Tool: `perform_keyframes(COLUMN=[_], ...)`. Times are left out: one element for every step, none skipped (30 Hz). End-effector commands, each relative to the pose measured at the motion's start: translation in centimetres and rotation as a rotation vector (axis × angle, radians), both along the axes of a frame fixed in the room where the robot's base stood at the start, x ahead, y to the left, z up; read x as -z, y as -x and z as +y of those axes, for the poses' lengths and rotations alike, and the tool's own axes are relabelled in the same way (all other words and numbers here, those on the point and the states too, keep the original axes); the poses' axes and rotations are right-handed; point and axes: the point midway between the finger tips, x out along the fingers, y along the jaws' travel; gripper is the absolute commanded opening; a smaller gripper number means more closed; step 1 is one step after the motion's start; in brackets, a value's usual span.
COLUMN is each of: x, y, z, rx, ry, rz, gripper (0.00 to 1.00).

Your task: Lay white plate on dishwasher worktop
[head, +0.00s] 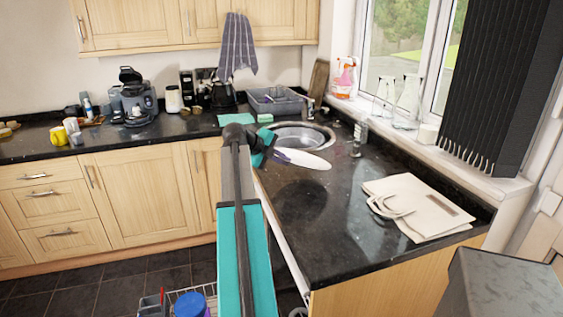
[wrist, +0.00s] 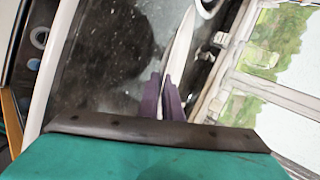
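The white plate (head: 305,160) shows as a thin oval above the right-hand dark worktop (head: 325,225), near the sink. My gripper (head: 280,155) is at its left end, with purple fingers on the plate's edge. In the wrist view the plate (wrist: 180,48) is seen nearly edge-on between the two purple fingers (wrist: 163,97), which are closed on it. The dark worktop (wrist: 100,60) lies behind it, with a dark round shadow or reflection. I cannot tell the exact height of the plate above the worktop.
A cream bag (head: 420,206) lies on the worktop at the right. The round sink (head: 297,136) is behind the plate, with a soap bottle (head: 359,138) at its right. The worktop's front middle is clear. A wire basket with a blue item (head: 190,305) is low at the front.

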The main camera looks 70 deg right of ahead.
Motion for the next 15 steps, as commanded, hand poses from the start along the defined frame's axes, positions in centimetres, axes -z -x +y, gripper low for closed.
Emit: perform_keyframes(x=[0.5,0.7,0.9,1.0,1.2,1.4,1.6,1.7,1.9,2.1,2.3,2.5,2.6,2.8,3.0], y=[0.1,0.2,0.2,0.3,0.3,0.3,0.3,0.4,0.4,0.5,0.5,0.6,0.5,0.5,0.5], z=[-0.1,-0.1,-0.2,-0.2,-0.3,-0.3,-0.3,-0.3,-0.4,-0.4,-0.4,-0.5,-0.5,-0.5,-0.5], rx=[0.000,0.000,0.000,0.000,0.000,-0.002,-0.002,-0.002,-0.001,-0.001,-0.002,-0.002,-0.002,-0.002,-0.002], ry=[0.005,0.007,0.009,0.011,0.013,0.014,0.015,0.017,0.019,0.021,0.022,0.023,0.023,0.023,0.023], rz=[0.003,0.004,0.004,0.005,0.006,0.007,0.008,0.009,0.009,0.010,0.010,0.011,0.011,0.011,0.011], gripper=[0.00,0.00,0.00,0.00,0.00,0.00,0.00,0.00,0.00,0.00,0.00,0.00,0.00,0.00,0.00])
